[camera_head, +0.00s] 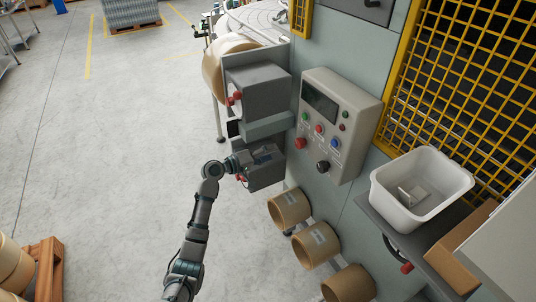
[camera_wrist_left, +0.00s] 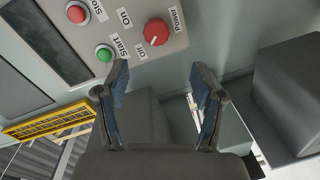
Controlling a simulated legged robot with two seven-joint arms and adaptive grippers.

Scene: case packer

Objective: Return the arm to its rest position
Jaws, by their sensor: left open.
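My left arm (camera_head: 197,215) reaches up from the bottom of the head view. My left gripper (camera_head: 265,156) is at its end, in front of grey box-shaped machine parts on the left side of the machine. In the left wrist view the two fingers of the left gripper (camera_wrist_left: 163,78) stand wide apart with nothing held between them. A panel with a red power knob (camera_wrist_left: 156,32), a green start button (camera_wrist_left: 104,53) and a red stop button (camera_wrist_left: 77,13) lies beyond the fingertips. My right gripper is not in view.
A control box (camera_head: 340,115) with a screen and buttons is right of the gripper. Cardboard-coloured rolls (camera_head: 317,244) sit below it. A white bin (camera_head: 420,215) stands on a shelf at right, near a yellow mesh guard (camera_head: 480,60). The floor (camera_head: 110,150) at left is open.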

